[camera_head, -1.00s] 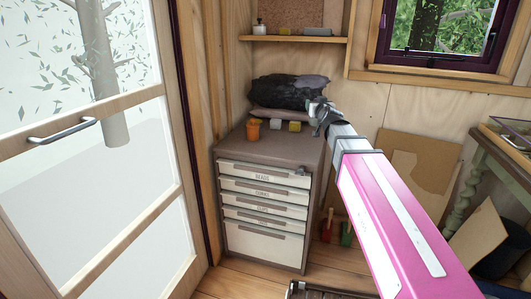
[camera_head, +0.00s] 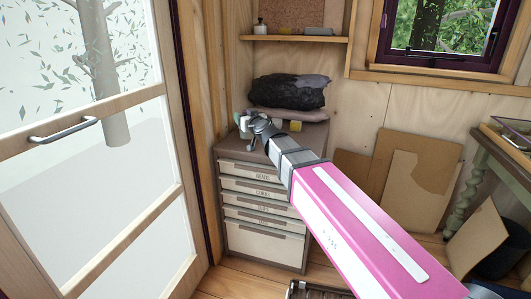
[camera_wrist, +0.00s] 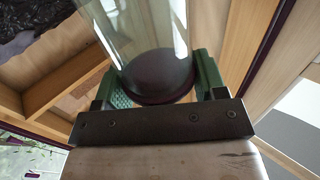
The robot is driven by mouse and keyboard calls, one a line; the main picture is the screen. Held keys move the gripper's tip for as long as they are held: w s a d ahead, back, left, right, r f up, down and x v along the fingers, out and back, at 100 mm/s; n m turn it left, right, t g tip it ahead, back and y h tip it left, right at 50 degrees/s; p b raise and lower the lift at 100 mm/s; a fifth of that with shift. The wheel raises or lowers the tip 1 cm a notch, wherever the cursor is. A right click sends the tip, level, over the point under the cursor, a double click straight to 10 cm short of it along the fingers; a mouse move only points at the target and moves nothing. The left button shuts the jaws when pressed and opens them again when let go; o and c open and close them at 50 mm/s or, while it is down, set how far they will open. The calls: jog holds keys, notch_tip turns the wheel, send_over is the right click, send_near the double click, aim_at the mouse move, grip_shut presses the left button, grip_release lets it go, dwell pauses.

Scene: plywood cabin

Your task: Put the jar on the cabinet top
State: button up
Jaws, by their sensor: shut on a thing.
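My gripper (camera_head: 254,124) is in front of and over the left part of the cabinet top (camera_head: 313,140) in the head view. In the wrist view its green fingers (camera_wrist: 162,82) are shut on the jar (camera_wrist: 142,35), one on each side. The jar is clear glass with a dark round end close to the palm. In the head view the jar is too small and too covered by the gripper to make out clearly. I cannot tell whether it touches the cabinet top.
A shelf (camera_head: 290,39) hangs above. The glazed door (camera_head: 90,150) is to the left. Cardboard sheets (camera_head: 400,175) lean at right.

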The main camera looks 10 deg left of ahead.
dwell(0.3)
jog(key=shift+w+d+f, duration=0.9)
jog(key=shift+w+f, duration=0.85)
jog(key=shift+w+d+f, duration=0.85)
jog(key=shift+w+f, duration=0.85)
jog(key=shift+f, duration=0.1)
jog(key=shift+w+d+f, duration=0.9)
jog(key=shift+w+f, duration=0.85)
jog(key=shift+f, duration=0.1)
jog(key=o, duration=1.2)
jog(key=shift+f, duration=0.1)
